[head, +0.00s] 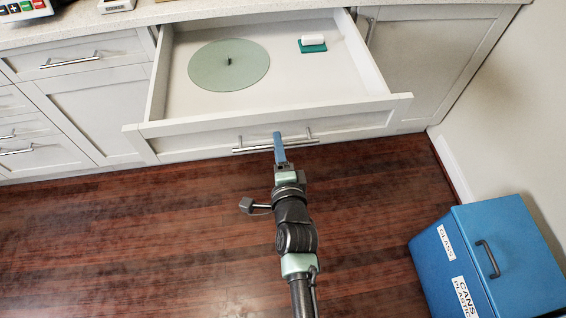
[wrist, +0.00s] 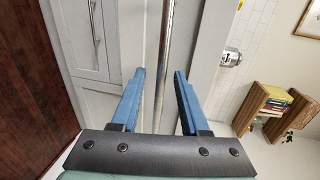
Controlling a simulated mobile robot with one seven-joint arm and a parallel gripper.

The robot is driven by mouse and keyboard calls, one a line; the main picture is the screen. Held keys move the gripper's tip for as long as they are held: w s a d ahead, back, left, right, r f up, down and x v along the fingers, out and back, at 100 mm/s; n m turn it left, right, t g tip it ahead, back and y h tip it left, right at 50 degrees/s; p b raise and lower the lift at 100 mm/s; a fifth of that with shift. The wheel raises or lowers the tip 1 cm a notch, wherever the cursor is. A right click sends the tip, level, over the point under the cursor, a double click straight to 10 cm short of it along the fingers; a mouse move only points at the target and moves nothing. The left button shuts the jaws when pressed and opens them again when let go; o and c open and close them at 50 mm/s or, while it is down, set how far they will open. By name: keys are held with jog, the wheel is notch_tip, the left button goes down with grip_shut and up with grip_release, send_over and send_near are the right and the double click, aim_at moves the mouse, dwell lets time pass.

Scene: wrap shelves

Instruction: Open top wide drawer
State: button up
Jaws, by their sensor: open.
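The top wide drawer (head: 155,90) is pulled well out of the white cabinet. Inside it lie a round green disc (head: 215,75) and a small teal and white block (head: 312,44). Its bar handle (head: 308,139) runs along the drawer front. My gripper (head: 278,138) is at the handle, near its middle. In the wrist view my gripper (wrist: 160,88) is open, with its blue fingers apart on either side of the bar handle (wrist: 164,60). I cannot tell whether either finger touches the bar.
A blue bin (head: 505,255) with glass and cans labels stands at the lower right by the wall. Closed drawers with a bar handle (head: 70,62) are at the left. The wooden floor (head: 140,230) before the cabinet is clear. The wrist view shows wooden shelves with books (wrist: 270,108).

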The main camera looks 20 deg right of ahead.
jog(key=p+v, duration=0.1)
jog(key=v, duration=1)
jog(key=shift+s+r, duration=0.15)
jog(key=shift+s, duration=0.2)
jog(key=shift+a, duration=0.1)
jog(key=w+a+r+n+t+y+p, duration=0.15)
jog(key=w+r+n, duration=0.25)
jog(key=r, duration=0.8)
jog(key=w+a+r+n+t+y+p, duration=0.1)
jog(key=w+a+r+n+t+p, duration=0.2)
jog(key=r, duration=0.9)
jog(key=w+a+r+n+t+y+p, duration=0.15)
jog(key=w+r+n, duration=0.25)
jog(key=r, duration=0.8)
jog(key=s+a+r+n+t+p, duration=0.1)
jog(key=s+a+r+n+t, duration=0.1)
jog(key=r, duration=0.9)
jog(key=s+a+r+n+t+p, duration=0.1)
jog(key=s+a+r+n+t, duration=0.1)
jog(key=r, duration=0.9)
jog(key=s+a+r+n+t+p, duration=0.2)
jog(key=s+r+n, duration=0.4)
jog(key=r, duration=0.6)
jog(key=shift+s+a, duration=0.65)
jog(key=shift+a, duration=0.05)
